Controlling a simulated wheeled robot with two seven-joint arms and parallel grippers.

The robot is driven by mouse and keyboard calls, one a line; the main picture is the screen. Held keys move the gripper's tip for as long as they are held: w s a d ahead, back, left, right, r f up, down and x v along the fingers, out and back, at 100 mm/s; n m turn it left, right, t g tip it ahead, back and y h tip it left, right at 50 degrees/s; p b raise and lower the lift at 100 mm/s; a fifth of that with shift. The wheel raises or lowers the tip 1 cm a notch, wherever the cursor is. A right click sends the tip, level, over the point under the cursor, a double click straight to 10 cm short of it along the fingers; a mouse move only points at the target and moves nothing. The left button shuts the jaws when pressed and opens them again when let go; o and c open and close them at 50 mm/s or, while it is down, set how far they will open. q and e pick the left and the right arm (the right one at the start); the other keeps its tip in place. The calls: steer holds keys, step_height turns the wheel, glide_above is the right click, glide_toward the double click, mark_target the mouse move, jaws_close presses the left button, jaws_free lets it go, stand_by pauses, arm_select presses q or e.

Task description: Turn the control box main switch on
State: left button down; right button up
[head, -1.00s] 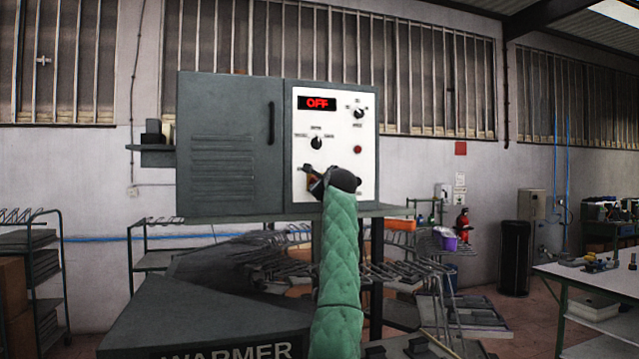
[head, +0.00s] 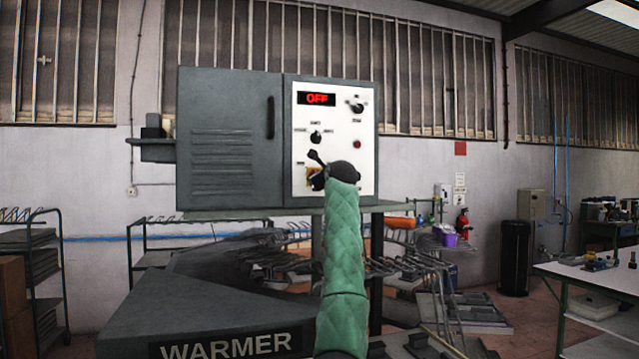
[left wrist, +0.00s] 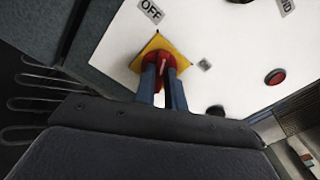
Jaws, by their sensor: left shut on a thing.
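The control box (head: 230,140) is a grey cabinet with a white panel on its right side. Its display (head: 317,99) reads OFF in red. The main switch is a red knob (left wrist: 165,58) on a yellow plate (left wrist: 148,52) low on the panel; a label above it in the left wrist view reads OFF. The plate (head: 312,172) is partly hidden in the head view. My left gripper (left wrist: 165,76) is shut on the red knob, one blue-grey finger on each side. In the head view its dark wrist and green-sleeved arm cover part of the panel. My right gripper is not in view.
A red round lamp or button (left wrist: 275,77) sits beside the switch. Black selector knobs (head: 316,137) are higher on the panel. Below stands the dark warmer (head: 200,310) with wire racks. A worktable (head: 600,285) stands at right.

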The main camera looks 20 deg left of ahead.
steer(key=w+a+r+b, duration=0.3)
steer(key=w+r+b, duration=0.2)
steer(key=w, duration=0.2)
arm_select(q)
steer(key=shift+w+d+m+b, duration=0.1)
steer(key=shift+m+b, duration=1.1)
steer(key=shift+m, duration=2.55)
steer(key=shift+w+d+m+b, duration=0.1)
steer(key=shift+m+b, duration=1.1)
steer(key=shift+m, duration=2.55)
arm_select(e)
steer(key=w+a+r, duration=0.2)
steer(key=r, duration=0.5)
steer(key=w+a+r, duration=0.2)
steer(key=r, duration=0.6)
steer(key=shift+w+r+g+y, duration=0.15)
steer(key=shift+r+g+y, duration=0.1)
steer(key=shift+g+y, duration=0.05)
arm_select(q)
steer(key=c, duration=1.5)
jaws_free()
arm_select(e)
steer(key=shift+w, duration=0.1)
arm_select(q)
steer(key=shift+o, duration=0.2)
steer(key=shift+s+d+f, duration=0.1)
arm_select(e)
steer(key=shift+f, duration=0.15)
